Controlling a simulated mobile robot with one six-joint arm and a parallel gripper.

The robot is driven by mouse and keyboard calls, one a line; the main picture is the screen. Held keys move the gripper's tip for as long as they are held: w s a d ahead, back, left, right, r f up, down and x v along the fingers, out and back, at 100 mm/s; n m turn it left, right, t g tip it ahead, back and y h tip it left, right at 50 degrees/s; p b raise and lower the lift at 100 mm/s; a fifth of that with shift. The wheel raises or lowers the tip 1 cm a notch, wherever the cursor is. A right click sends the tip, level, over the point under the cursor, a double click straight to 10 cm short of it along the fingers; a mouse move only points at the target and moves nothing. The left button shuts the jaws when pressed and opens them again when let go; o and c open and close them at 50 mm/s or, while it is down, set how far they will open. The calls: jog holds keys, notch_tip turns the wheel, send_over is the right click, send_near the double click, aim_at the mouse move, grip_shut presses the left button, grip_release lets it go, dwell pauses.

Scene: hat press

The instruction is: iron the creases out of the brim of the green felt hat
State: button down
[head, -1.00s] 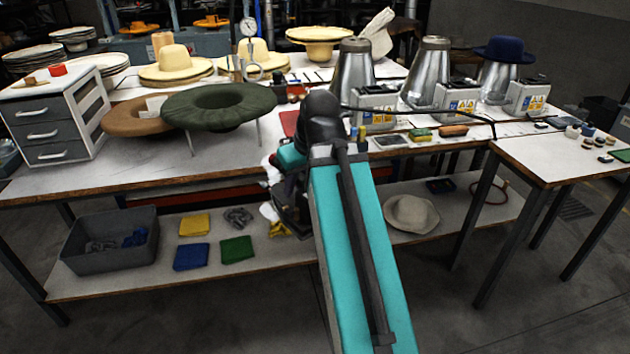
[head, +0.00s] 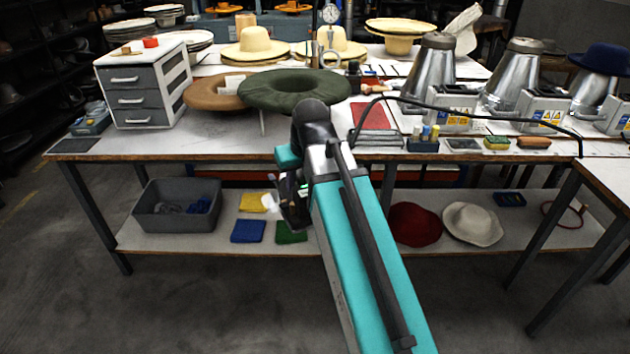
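The green felt hat (head: 294,84) sits on the table (head: 215,130), its wide brim spread flat around a sunken crown, with thin supports showing under it. Creases on the brim are too fine to make out. My arm reaches up in front of the table. My gripper (head: 291,206) hangs at the arm's far end, below and in front of the hat, apart from it. It is small, dark and partly hidden by my arm, so its fingers and anything in them cannot be told. I cannot make out an iron for certain.
A red pad (head: 370,116) lies right of the hat, with a black cable (head: 480,112) arching rightward. Metal cones (head: 432,72) stand behind. A brown hat (head: 214,93) and drawer unit (head: 145,92) are on the left. The lower shelf holds a grey bin (head: 177,206) and a red hat (head: 414,224).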

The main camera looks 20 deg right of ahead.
jog(key=shift+w+a, duration=0.45)
jog(key=shift+w, duration=0.35)
jog(key=shift+w+r+m+h, duration=0.1)
jog(key=shift+w+m+h, duration=0.2)
jog(key=shift+w+m, duration=0.35)
jog(key=shift+s, duration=0.2)
